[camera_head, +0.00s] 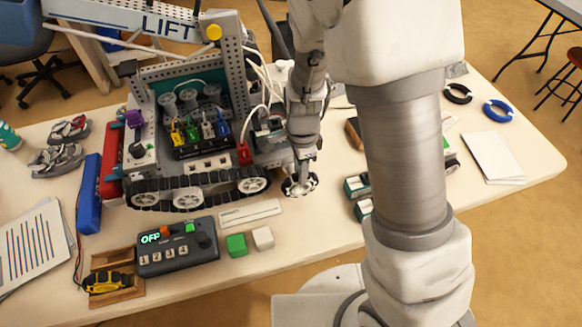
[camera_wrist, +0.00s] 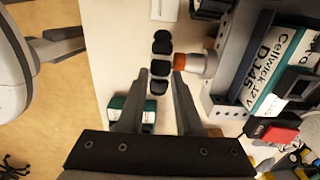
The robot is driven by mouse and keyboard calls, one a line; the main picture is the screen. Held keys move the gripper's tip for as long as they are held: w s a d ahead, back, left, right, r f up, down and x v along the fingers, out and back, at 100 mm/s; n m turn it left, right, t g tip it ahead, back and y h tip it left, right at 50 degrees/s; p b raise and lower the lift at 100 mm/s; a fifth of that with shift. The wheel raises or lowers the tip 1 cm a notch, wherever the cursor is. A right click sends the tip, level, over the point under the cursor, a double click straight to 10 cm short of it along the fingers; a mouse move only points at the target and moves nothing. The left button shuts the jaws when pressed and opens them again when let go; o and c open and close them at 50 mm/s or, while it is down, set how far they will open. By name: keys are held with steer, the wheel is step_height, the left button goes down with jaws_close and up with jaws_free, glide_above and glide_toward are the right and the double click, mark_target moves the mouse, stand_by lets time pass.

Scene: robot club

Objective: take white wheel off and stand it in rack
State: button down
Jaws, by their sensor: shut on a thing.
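The white wheel (camera_head: 300,185), with black rollers around its rim, is at the tracked robot's (camera_head: 196,186) right front corner in the head view. In the wrist view its black rollers (camera_wrist: 159,62) show edge-on between my fingers. An orange and pale hub piece (camera_wrist: 194,64) lies between the wheel and the chassis; whether the wheel is free of it I cannot tell. My gripper (camera_head: 303,166) is shut on the wheel, and its fingers also show in the wrist view (camera_wrist: 160,78). A wooden rack (camera_head: 122,291) at the table's front left holds a yellow wheel (camera_head: 106,282).
A control box (camera_head: 178,247) reading OFF, a green block (camera_head: 237,245) and a white block (camera_head: 263,238) lie between the robot and the front edge. A blue bar (camera_head: 89,194) lies left. Teal-and-white boxes (camera_head: 357,187) stand right of the wheel. The LIFT beam (camera_head: 130,24) rises behind.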

steer(key=shift+r+p, duration=1.8)
steer(key=shift+r, duration=0.3)
